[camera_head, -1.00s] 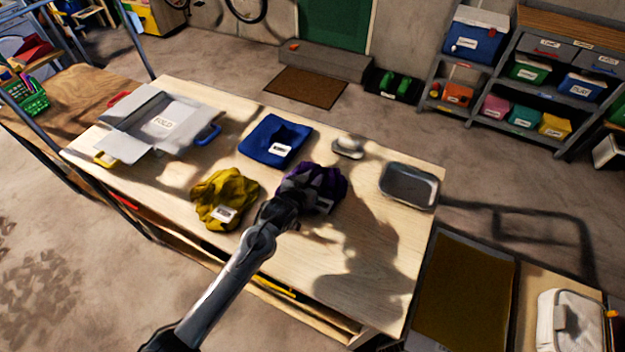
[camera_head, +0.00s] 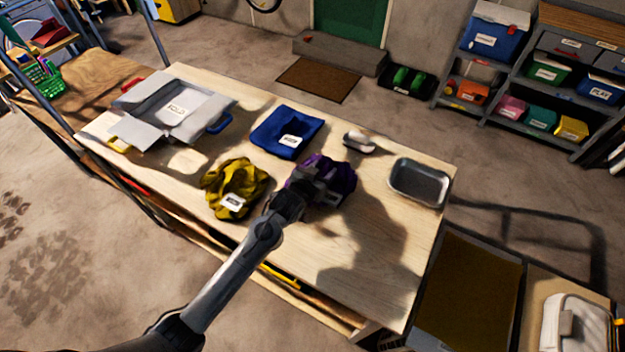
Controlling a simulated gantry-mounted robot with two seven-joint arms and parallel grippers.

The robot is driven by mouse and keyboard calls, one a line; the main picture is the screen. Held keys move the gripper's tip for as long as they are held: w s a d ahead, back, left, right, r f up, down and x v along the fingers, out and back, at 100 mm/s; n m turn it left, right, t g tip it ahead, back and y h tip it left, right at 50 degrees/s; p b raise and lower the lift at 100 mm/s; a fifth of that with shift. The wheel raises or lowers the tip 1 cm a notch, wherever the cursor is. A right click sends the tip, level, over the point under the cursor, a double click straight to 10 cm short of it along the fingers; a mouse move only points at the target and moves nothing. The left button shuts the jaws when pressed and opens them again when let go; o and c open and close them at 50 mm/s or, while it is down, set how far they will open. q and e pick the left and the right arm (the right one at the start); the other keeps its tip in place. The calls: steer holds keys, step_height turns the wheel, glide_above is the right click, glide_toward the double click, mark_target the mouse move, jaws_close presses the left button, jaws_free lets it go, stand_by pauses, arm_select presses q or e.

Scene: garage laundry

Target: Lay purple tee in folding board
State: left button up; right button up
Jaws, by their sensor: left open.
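The purple tee (camera_head: 340,177) lies crumpled on the wooden table, right of the middle, with a pale label on its near side. My left gripper (camera_head: 312,183) is open over the left part of the tee and hides some of it; I cannot tell whether it touches the cloth. The grey folding board (camera_head: 205,106), marked FOLD, lies at the table's far left. It has red, blue and yellow handles, and its near-left flap sticks out. No tee shows on it. My right gripper is not in view.
A yellow crumpled garment (camera_head: 233,182) lies left of my gripper, and a blue folded one (camera_head: 283,128) behind it. A small pale object (camera_head: 359,142) and a grey tray (camera_head: 420,183) stand to the right. The table's near right (camera_head: 365,270) is bare, partly shadowed.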

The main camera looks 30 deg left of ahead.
arm_select(q)
steer(key=p+v, duration=0.2)
steer(key=v, duration=1)
steer(key=s+f+g, duration=0.1)
steer(key=s, duration=0.2)
steer(key=s+f+g, duration=0.2)
steer(key=s, duration=0.2)
steer(key=s+d+f+g, duration=0.1)
steer(key=s+f, duration=0.1)
steer(key=s, duration=0.2)
steer(key=shift+f+m+g, duration=0.2)
steer(key=shift+m+g, duration=0.1)
steer(key=s+f+g, duration=0.1)
steer(key=s+g, duration=0.2)
steer(key=s, duration=0.5)
steer(key=shift+s+d+f+m, duration=0.15)
steer(key=shift+s+f+m, duration=0.15)
steer(key=shift+s, duration=0.1)
steer(key=o, duration=0.6)
steer(key=s+g, duration=0.2)
steer(key=s, duration=0.4)
steer(key=o, duration=0.3)
